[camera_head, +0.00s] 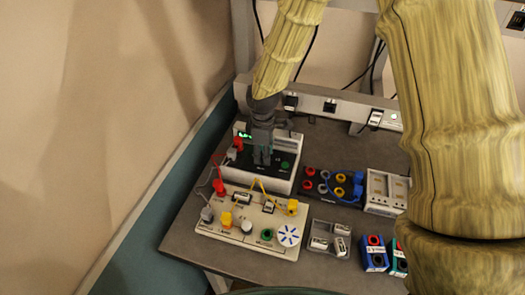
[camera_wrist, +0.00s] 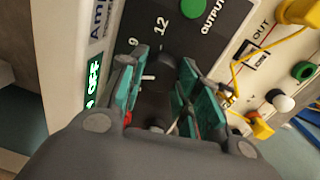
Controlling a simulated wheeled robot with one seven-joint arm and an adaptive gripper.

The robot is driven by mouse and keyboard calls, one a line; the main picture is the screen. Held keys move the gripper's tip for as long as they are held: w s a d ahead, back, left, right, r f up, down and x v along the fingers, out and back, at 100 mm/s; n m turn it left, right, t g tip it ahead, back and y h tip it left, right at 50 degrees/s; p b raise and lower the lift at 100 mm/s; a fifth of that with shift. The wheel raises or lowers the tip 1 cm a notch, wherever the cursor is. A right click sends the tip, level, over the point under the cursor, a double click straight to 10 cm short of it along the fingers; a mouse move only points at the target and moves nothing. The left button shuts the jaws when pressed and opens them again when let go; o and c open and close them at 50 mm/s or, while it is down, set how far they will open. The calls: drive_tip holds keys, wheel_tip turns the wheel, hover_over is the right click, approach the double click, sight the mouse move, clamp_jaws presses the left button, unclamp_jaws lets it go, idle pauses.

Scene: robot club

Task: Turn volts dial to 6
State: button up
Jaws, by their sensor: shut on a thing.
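The power supply (camera_head: 282,178) is a white box with a black front panel, standing at the back left of the bench. Its panel also shows in the wrist view (camera_wrist: 220,47), with the numbers 9 and 12 and a green button (camera_wrist: 193,8) marked OUTPUT. My gripper (camera_head: 262,158) reaches down onto the panel. In the wrist view its teal-padded fingers (camera_wrist: 160,80) are shut on a dark dial (camera_wrist: 157,60), one on each side. A short white mark shows between the fingers. The dial's other numbers and its name are hidden, so its setting is unclear. A green display (camera_wrist: 93,80) is lit.
A circuit board (camera_head: 255,235) with yellow leads and a fan-like disc lies in front of the supply. A clear parts tray (camera_head: 328,240) sits nearer. A wall borders the left.

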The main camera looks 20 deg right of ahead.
drive_tip(key=shift+w+d+n, duration=0.1)
drive_tip(key=shift+n, duration=0.4)
drive_tip(key=o, duration=1)
drive_tip(key=shift+o, duration=0.2)
drive_tip(key=shift+r, duration=0.15)
wheel_tip(320, 180, up, 12)
drive_tip(key=shift+s, duration=0.3)
drive_tip(key=shift+a+f, duration=0.2)
